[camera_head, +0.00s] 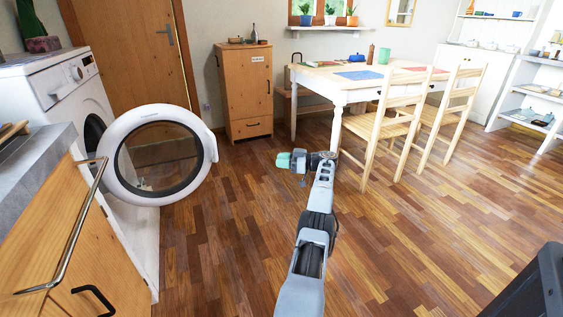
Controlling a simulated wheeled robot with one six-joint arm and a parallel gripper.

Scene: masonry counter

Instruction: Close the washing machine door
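The white washing machine (62,84) stands at the left, beyond the counter. Its round door (205,139), a white ring with a dark glass pane (158,157), hangs wide open and sticks out to the right over the floor. Part of the drum opening (94,131) shows dark behind the door. My gripper (284,160), with green fingertips, is at the end of my grey arm, to the right of the door and apart from it. It points left toward the door. The fingertips are too small to tell whether they are open or shut. No object shows in them.
A wooden counter front with a metal rail (76,232) stands at the near left. A wooden cabinet (246,91) stands at the back. A white table (328,84) and wooden chairs (384,131) are at the right. The floor between door and chairs is clear.

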